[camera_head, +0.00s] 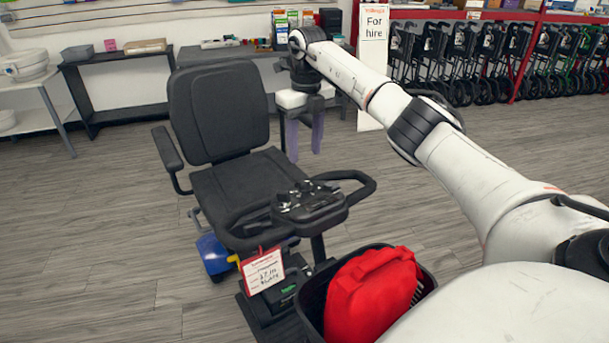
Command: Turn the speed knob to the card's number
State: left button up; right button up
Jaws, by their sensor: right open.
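A mobility scooter with a black seat (222,118) stands in front of me. Its handlebar console (307,200) faces up, with small dark knobs on it; which one is the speed knob and where it points are too small to tell. A white card (263,271) with a red heading and handwriting hangs below the handlebar on the left; its number is too small to read surely. My right gripper (305,158) is open and empty, fingers pointing down, above and behind the console, apart from it. My left gripper is out of view.
A black basket (428,283) with a red bag (371,296) sits at the scooter's front, close to my arm. A "For hire" sign (373,60) and rows of folded walkers (480,60) stand behind. Floor on the left is clear.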

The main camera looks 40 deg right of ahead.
aim_at(305, 181)
notch_tip(305, 181, down, 9)
jog(key=shift+a+f+p, duration=0.1)
jog(key=shift+p, duration=0.35)
jog(key=shift+c, duration=0.4)
jog(key=c, duration=1)
jog(key=shift+o, duration=0.2)
